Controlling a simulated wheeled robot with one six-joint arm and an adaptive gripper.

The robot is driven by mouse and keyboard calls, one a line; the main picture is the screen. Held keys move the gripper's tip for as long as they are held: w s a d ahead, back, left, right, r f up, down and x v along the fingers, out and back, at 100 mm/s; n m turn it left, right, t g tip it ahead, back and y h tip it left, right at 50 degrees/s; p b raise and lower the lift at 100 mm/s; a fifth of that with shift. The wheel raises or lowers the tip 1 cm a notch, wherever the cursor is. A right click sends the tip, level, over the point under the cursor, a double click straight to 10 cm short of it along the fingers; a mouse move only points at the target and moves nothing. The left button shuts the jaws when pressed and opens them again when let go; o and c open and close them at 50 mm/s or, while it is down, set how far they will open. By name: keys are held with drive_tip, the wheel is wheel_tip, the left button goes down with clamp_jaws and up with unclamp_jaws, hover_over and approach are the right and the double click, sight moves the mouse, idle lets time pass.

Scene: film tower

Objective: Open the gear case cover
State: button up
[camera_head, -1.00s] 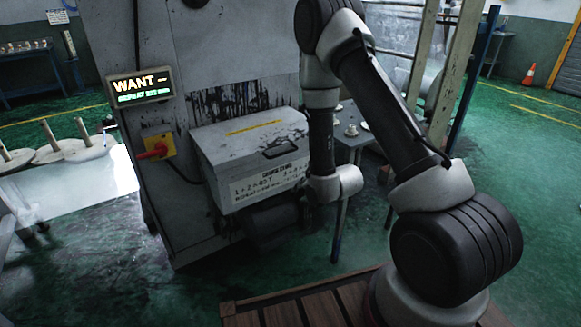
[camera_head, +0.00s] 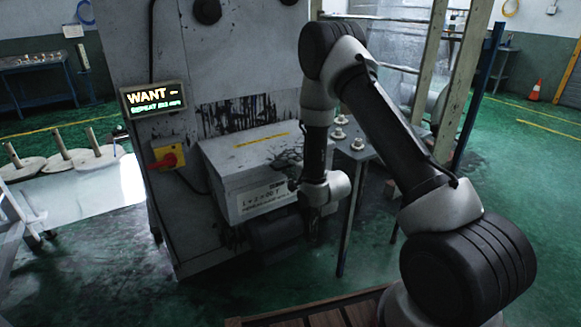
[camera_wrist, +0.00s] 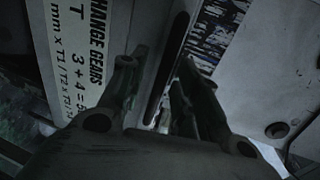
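The gear case cover (camera_head: 232,158) is a grey box-shaped lid on the machine's front, with a yellow strip on top and a white label on its front. It looks shut. In the wrist view, the label (camera_wrist: 83,60) is on the left and the dark bar handle (camera_wrist: 168,62) is near the middle. My gripper (camera_wrist: 157,66) is open, with one finger on each side of the handle in the picture. I cannot tell whether they touch it. In the head view, my arm's end hides the handle and the cover's right part.
A red switch on a yellow plate (camera_head: 166,158) and a lit sign (camera_head: 155,99) are left of the cover. A small table (camera_head: 357,148) with metal parts stands close at right, behind my arm. Green floor (camera_head: 90,265) is open at front left.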

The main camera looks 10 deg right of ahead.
clamp_jaws()
